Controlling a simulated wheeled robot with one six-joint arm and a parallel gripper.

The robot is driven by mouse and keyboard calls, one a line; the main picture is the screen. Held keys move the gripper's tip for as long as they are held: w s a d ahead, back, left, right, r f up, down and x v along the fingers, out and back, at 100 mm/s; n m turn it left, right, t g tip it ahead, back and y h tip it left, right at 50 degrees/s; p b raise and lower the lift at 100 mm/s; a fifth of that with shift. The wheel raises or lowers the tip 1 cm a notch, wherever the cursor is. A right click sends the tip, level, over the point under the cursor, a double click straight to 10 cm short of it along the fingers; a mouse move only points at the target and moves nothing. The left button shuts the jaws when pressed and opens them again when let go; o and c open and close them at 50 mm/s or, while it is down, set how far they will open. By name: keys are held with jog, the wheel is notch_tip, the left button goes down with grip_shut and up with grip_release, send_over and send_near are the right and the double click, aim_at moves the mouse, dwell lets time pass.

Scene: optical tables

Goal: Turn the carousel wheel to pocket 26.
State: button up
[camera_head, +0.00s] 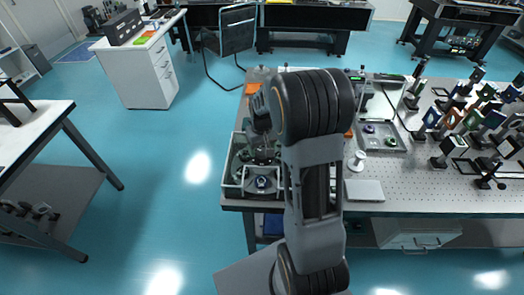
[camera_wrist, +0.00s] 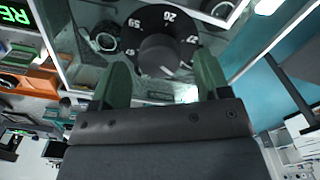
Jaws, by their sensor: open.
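The carousel wheel (camera_wrist: 150,22) is a black disc with white numbers in the wrist view; one at its far edge looks like 26. A dark round knob (camera_wrist: 158,56) stands at its middle, with a small pale mark on its near side. My gripper (camera_wrist: 163,74) is open, with one green finger on each side of the knob's near part. I cannot tell whether the fingers touch it. In the head view the wheel's clear-walled, white-edged case (camera_head: 226,172) stands at the table's left end, and my arm hides much of it.
Small round dark parts (camera_wrist: 105,38) lie beside the wheel, inside the case's walls. A green-lit display (camera_wrist: 16,86) shows at the left. The perforated optical table (camera_head: 420,196) carries a metal tray (camera_head: 384,148) and several optic mounts to the right. Floor is clear left of the table.

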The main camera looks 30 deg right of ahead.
jog(key=shift+f, duration=1.2)
jog(key=shift+c, duration=0.4)
jog(key=c, duration=1.2)
